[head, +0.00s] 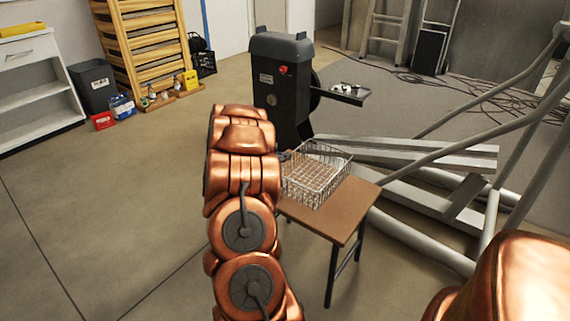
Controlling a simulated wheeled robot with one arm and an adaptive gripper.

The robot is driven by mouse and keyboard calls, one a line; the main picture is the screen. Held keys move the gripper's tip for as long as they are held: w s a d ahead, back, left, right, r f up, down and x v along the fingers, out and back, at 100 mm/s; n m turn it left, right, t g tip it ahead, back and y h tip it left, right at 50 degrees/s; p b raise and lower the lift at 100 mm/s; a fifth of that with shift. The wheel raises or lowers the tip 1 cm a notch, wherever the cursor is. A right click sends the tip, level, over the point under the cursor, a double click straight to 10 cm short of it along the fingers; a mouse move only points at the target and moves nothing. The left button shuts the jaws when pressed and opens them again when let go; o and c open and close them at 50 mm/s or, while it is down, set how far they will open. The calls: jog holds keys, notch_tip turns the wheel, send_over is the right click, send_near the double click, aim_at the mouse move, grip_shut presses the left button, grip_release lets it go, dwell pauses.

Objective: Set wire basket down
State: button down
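The wire basket (316,176) is a silver, open-topped mesh basket at the centre of the head view. It is at the far end of a small brown table (335,222) with dark legs, and it looks level and empty. Whether its base touches the tabletop or hangs slightly above it, I cannot tell. My copper-coloured arm rises in front and to the left of the table. Its end reaches the basket's left side, where a small dark part (284,156) shows by the rim. My gripper's fingers are mostly hidden behind my arm, so their state is unclear.
A dark machine (283,85) with a red button and a small side tray (340,93) stands behind the basket. Grey metal frame tubes and beams (420,160) crowd the right. The brown tabletop's near part is bare. Open floor (110,200) lies left.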

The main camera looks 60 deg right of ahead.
jog(key=shift+f, duration=1.25)
jog(key=c, duration=1.3)
grip_release()
jog(key=p+v, duration=0.2)
jog(key=v, duration=1)
